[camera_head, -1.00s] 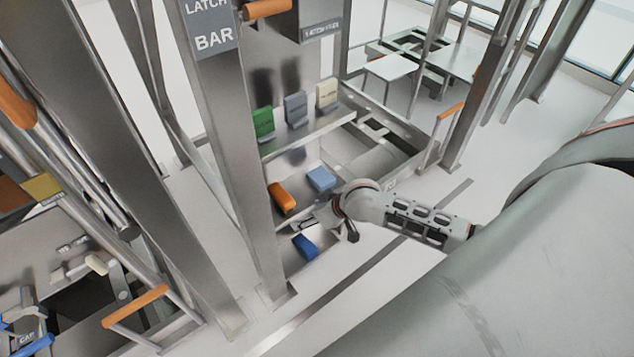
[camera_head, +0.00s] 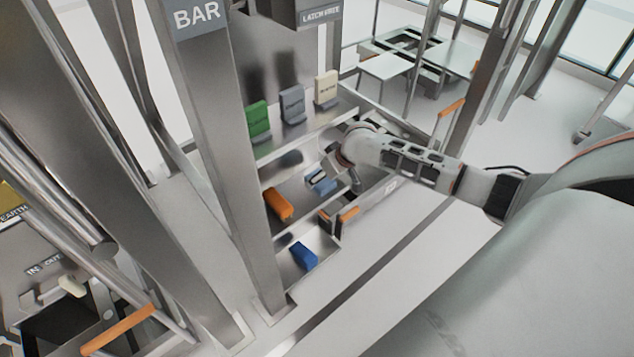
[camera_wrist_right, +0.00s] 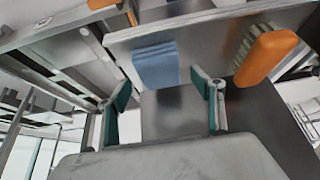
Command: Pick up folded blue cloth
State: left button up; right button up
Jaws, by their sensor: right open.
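The folded blue cloth (camera_head: 323,187) is light blue and lies on the middle tray level of the rack, partly covered by my right gripper in the head view. In the right wrist view the cloth (camera_wrist_right: 156,65) is ahead, beyond and between the two fingertips, with its fold layers showing. My right gripper (camera_wrist_right: 162,90) is open, with nothing between its green-padded fingers. In the head view my right gripper (camera_head: 335,178) reaches in from the right, over the cloth's tray. Whether it touches the cloth cannot be told. My left gripper is not in view.
An orange-backed brush (camera_head: 279,204) lies left of the cloth; it also shows in the wrist view (camera_wrist_right: 266,54). A darker blue block (camera_head: 303,256) sits in the lower tray. Green, grey and cream packs (camera_head: 292,106) stand on the shelf above. A steel post (camera_head: 222,165) rises at left.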

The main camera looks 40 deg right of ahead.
jog(key=x, duration=0.2)
jog(key=shift+f+b, duration=0.3)
jog(key=shift+r, duration=0.15)
jog(key=c, duration=1.1)
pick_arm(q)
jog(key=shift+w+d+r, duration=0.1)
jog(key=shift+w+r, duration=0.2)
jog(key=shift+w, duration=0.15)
pick_arm(e)
jog(key=shift+o, duration=0.2)
